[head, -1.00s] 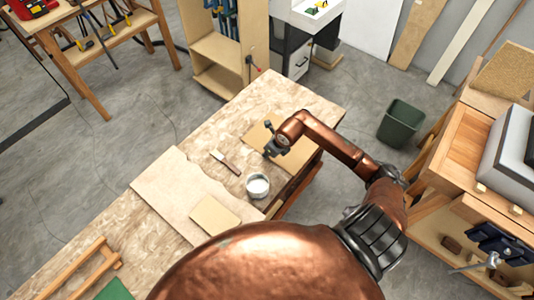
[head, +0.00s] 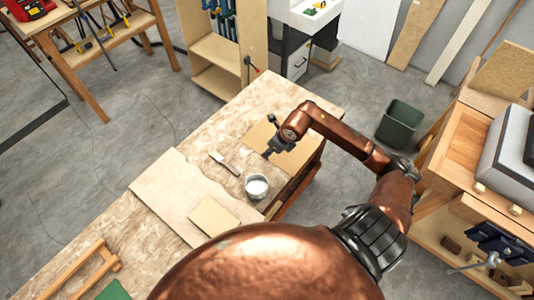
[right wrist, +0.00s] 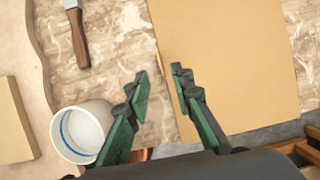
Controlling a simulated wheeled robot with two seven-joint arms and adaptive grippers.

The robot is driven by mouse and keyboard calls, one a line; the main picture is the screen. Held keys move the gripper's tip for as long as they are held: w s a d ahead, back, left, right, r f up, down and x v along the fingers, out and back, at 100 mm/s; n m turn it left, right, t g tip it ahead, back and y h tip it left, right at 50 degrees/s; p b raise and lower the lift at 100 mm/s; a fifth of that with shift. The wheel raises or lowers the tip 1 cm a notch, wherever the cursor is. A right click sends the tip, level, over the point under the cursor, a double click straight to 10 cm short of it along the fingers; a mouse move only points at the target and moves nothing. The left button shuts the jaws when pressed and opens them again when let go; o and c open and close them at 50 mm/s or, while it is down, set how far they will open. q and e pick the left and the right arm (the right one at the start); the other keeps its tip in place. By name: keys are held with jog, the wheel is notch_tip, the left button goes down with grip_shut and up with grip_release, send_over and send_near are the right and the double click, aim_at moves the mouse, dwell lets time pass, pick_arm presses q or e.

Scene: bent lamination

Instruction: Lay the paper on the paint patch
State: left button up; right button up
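A flat tan sheet (head: 292,157), likely the paper, lies at the bench's right side; it fills the right half of the right wrist view (right wrist: 235,65). My right gripper (head: 266,154) is over the sheet's left edge. In the right wrist view my right gripper (right wrist: 161,73) is open and empty, its fingers on either side of that edge; height above it is unclear. I cannot make out a paint patch. My left gripper is not in view.
A wavy-edged pale board (head: 165,185) carries a small tan block (head: 213,216). Bare workbench (head: 265,95) shows at the far end. A green bin (head: 399,125) stands on the floor.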

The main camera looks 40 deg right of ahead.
jog(key=v, duration=0.6)
jog(key=shift+s, duration=0.1)
